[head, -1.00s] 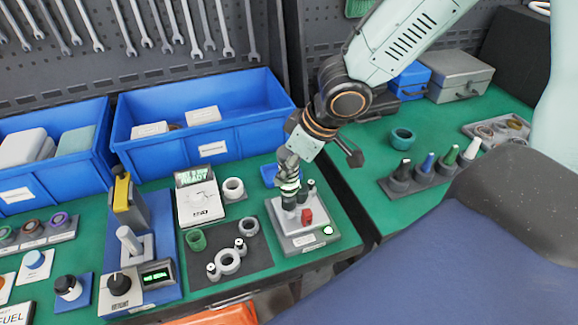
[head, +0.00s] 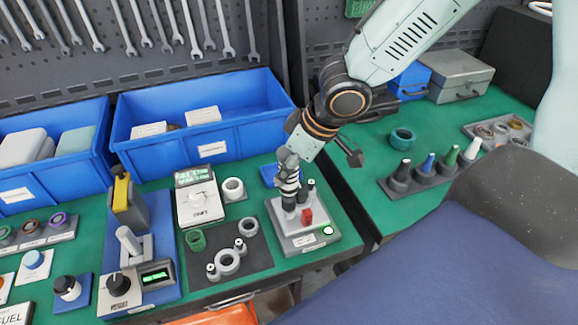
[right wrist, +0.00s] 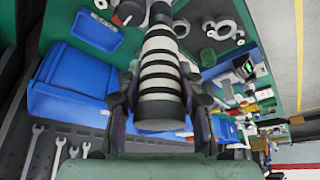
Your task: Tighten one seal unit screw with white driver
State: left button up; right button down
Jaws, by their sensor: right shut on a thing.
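My right gripper (head: 288,168) is shut on a black-and-white striped cylindrical tool (head: 288,185), held upright over a grey unit (head: 318,240). The tool's lower end meets a dark post on that unit; whether it is seated on a screw I cannot tell. In the right wrist view the striped tool (right wrist: 160,75) sits between both fingers. The unit has a red block (head: 307,215), a second dark post and a lit green button. My left gripper is out of view.
Blue bins (head: 215,125) line the back. A teal ring (head: 402,138) lies on clear green surface at right.

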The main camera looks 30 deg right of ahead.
aim_at(288, 152)
jog(key=shift+r+p, duration=2.15)
jog(key=shift+r, duration=0.4)
jog(key=shift+f, duration=0.1)
